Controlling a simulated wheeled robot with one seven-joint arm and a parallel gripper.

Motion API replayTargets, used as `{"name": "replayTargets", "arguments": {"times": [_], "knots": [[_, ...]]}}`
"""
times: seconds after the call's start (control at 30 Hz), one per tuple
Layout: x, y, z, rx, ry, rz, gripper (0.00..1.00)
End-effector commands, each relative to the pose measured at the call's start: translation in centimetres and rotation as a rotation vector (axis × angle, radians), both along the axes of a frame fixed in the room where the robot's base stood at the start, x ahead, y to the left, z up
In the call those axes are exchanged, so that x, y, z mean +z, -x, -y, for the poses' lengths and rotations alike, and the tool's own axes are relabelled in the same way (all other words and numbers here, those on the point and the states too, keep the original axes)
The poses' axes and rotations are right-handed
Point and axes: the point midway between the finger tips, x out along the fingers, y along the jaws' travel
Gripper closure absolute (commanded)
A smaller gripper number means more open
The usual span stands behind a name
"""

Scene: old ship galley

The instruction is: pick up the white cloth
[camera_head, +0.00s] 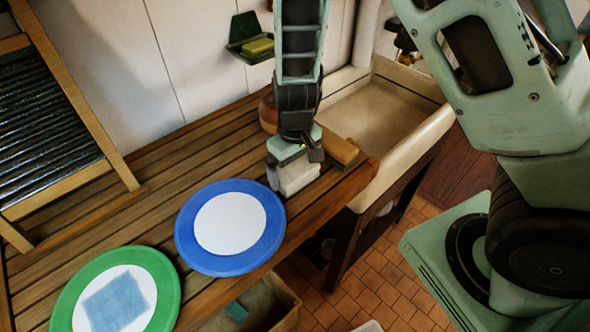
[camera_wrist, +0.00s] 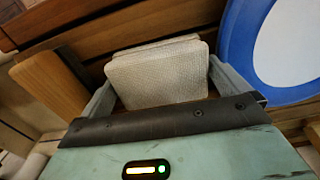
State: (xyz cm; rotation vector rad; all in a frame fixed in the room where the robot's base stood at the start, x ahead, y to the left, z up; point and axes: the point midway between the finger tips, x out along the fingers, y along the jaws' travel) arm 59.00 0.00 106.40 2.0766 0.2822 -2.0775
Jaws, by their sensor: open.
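The white cloth (camera_head: 298,180), a folded stack, lies on the slatted wooden counter (camera_head: 225,165) near its front right edge. In the wrist view the cloth (camera_wrist: 158,76) shows woven, rounded layers. My gripper (camera_head: 294,164) points down right over the cloth in the head view and hides part of it. In the wrist view its two fingers stand apart, one on each side of the cloth. The jaws are open; I cannot tell whether either finger touches the cloth.
A blue-rimmed plate (camera_head: 264,233) sits close on the left. A green-rimmed plate (camera_head: 63,297) holding a blue cloth (camera_head: 115,303) is farther left. A wooden block (camera_head: 340,149) and a sink (camera_head: 404,150) are on the right. A washboard (camera_head: 45,125) leans at left.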

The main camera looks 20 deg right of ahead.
Motion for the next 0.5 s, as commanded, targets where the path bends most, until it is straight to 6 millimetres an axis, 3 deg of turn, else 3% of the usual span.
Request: {"name": "replayTargets", "arguments": {"times": [0.33,0.43,0.5], "knots": [[-0.97,-0.02,-0.01,0.0,0.0,0.001,0.0],[-0.96,-0.01,0.0,0.0,0.0,0.001,0.25],[-0.95,-0.01,0.0,0.0,0.0,0.001,0.29]]}}
